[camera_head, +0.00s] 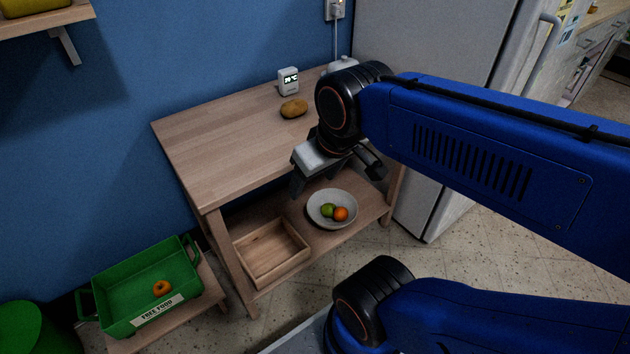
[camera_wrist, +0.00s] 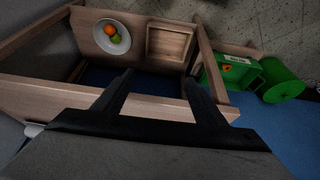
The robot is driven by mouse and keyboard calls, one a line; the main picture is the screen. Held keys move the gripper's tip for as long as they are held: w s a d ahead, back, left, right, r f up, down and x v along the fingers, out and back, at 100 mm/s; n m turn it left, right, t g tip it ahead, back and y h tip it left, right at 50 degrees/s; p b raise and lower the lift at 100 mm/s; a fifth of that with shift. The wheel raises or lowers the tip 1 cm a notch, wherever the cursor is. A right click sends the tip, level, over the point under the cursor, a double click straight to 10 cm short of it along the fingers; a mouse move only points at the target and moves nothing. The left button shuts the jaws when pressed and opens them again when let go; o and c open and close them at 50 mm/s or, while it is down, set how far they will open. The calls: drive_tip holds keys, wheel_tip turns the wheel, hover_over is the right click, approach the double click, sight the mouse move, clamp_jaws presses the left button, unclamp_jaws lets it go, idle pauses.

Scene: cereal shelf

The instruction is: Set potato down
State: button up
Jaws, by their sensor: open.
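A brown potato (camera_head: 294,108) lies on the wooden table top (camera_head: 220,140), near the back and just in front of a small white display device. My gripper (camera_head: 325,190) is in front of the table's front edge, apart from the potato, with its fingers pointing down. In the wrist view my gripper (camera_wrist: 160,92) shows two dark fingers spread apart with nothing between them. The potato does not show in the wrist view.
The lower shelf holds a grey bowl (camera_head: 318,204) with green and orange fruit, and an empty wooden tray (camera_head: 272,252). A green crate (camera_head: 125,277) with an orange item stands at lower left. A fridge (camera_head: 440,60) stands right. The left table top is clear.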

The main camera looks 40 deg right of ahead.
drive_tip(key=w+d+r+n+g+h, duration=0.1)
drive_tip(key=w+d+r+n, duration=0.1)
drive_tip(key=w+r+n, duration=0.6)
drive_tip(key=w+d+r+n+g+h, duration=0.2)
drive_tip(key=w+d+n, duration=0.15)
drive_tip(key=w, duration=0.85)
drive_tip(key=w+d+r+n+g+h, duration=0.1)
drive_tip(key=w+r+n, duration=0.5)
drive_tip(key=w, duration=0.4)
approach(291, 103)
drive_tip(key=shift+n, duration=0.25)
drive_tip(key=x, duration=0.5)
drive_tip(key=shift+d, duration=0.15)
drive_tip(key=shift+x, duration=2.6)
drive_tip(key=c, duration=1.2)
